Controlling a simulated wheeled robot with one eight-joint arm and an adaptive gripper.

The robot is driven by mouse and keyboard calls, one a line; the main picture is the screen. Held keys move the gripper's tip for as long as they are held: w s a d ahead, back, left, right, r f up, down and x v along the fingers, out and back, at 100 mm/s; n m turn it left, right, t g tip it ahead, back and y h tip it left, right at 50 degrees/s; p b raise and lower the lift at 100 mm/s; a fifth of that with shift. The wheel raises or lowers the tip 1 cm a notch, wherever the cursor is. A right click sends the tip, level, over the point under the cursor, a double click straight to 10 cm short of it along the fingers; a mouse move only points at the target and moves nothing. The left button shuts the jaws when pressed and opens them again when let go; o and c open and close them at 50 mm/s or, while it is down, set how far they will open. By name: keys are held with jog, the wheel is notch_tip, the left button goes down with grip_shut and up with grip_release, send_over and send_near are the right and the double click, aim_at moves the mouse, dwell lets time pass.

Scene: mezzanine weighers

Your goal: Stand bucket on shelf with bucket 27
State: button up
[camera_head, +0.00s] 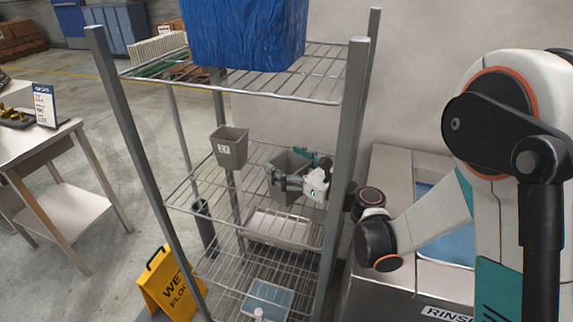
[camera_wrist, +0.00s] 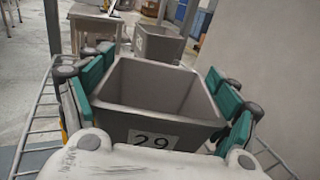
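A grey bucket (camera_wrist: 120,122) labelled 29 is between the green-padded fingers of my gripper (camera_wrist: 160,78) in the wrist view. The fingers lie along its left and right walls. It is upright, open-topped and looks empty. In the head view this bucket (camera_head: 277,186) is over the right part of the rack's middle shelf (camera_head: 203,193); I cannot tell whether its base touches the wires. My gripper (camera_head: 297,172) reaches in from the right. Another grey bucket (camera_head: 231,150) stands upright left of it on the same shelf. It also shows in the wrist view (camera_wrist: 158,46), its label too small to read surely.
Metal posts (camera_head: 345,150) bound the rack near my arm. A blue bin (camera_head: 245,30) stands on the upper shelf. A pale tray (camera_head: 278,230) and blue-lidded box (camera_head: 268,298) sit lower. A yellow wet-floor sign (camera_head: 170,285) stands at the rack's left. The middle shelf's front left is bare.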

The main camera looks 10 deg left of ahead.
aim_at(300, 170)
jog(key=o, duration=0.3)
jog(key=shift+o, duration=0.2)
jog(key=p+v, duration=0.2)
jog(key=v, duration=0.5)
jog(key=shift+s+d+r, duration=0.1)
jog(key=shift+d+r, duration=0.05)
jog(key=shift+d, duration=0.1)
